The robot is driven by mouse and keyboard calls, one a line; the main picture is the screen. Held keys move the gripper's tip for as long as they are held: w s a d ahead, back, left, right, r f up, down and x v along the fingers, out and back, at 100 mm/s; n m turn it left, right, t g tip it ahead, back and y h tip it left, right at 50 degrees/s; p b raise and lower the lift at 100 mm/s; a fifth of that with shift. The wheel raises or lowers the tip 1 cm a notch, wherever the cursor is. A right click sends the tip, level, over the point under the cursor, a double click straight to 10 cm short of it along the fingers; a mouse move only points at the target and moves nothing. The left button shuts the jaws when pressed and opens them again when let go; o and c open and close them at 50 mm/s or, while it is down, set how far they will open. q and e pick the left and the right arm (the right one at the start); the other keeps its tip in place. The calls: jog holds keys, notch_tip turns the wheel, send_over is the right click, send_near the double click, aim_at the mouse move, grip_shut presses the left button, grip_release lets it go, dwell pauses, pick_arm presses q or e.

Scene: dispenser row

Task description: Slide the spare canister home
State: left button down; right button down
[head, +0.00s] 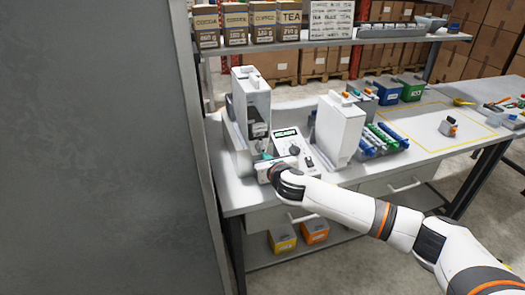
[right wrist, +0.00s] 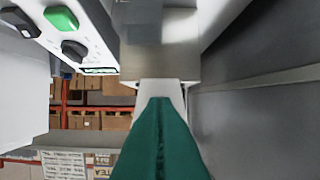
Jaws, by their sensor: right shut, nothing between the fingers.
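Two tall white canister-like units stand on the bench in the head view: one at the left (head: 250,90) with a dark front part (head: 257,122), and one to its right (head: 340,128) with an orange piece on top. I cannot tell which is the spare canister. My right gripper (head: 265,156) is low in front of the left unit. In the right wrist view its teal fingers (right wrist: 160,105) are together and empty, just in front of a white piece (right wrist: 158,88) under a grey metallic block (right wrist: 160,55). Contact cannot be told. My left gripper is out of view.
A control panel (head: 293,148) with a knob stands between the units; it also shows in the right wrist view (right wrist: 68,30). Blue and green racks (head: 380,140) stand right of the second unit. A yellow-outlined bench area (head: 425,125) is mostly clear. A grey wall (head: 100,150) fills the left.

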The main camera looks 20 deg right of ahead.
aim_at(263, 151)
jog(key=shift+w+a, duration=0.1)
jog(key=shift+w, duration=2.05)
jog(key=shift+w+p, duration=0.1)
jog(key=shift+p, duration=0.2)
jog(key=s+p, duration=0.5)
jog(key=s, duration=0.2)
jog(key=s+d+f+m+g+b, duration=0.2)
jog(key=s+f+m, duration=0.4)
jog(key=f, duration=0.6)
jog(key=s+d+f+m+g+h+b, duration=0.1)
jog(key=s+f+m+g, duration=0.35)
jog(key=f, duration=0.85)
jog(key=s+d+f+m+g+b, duration=0.1)
jog(key=s+d+f+m+b, duration=0.1)
jog(key=s+f+m, duration=0.8)
jog(key=s+f+m+g+b, duration=0.1)
jog(key=s+f+m+g, duration=0.35)
jog(key=s+f, duration=1.3)
jog(key=s+f+m, duration=0.2)
jog(key=s+m, duration=0.2)
jog(key=s, duration=0.6)
jog(key=s+a+f+m+g+b, duration=0.1)
jog(key=s+f+m, duration=0.2)
jog(key=s, duration=0.7)
jog(key=shift+s+f+m+g, duration=0.25)
jog(key=shift+s+m+g, duration=0.1)
jog(key=shift+m, duration=0.65)
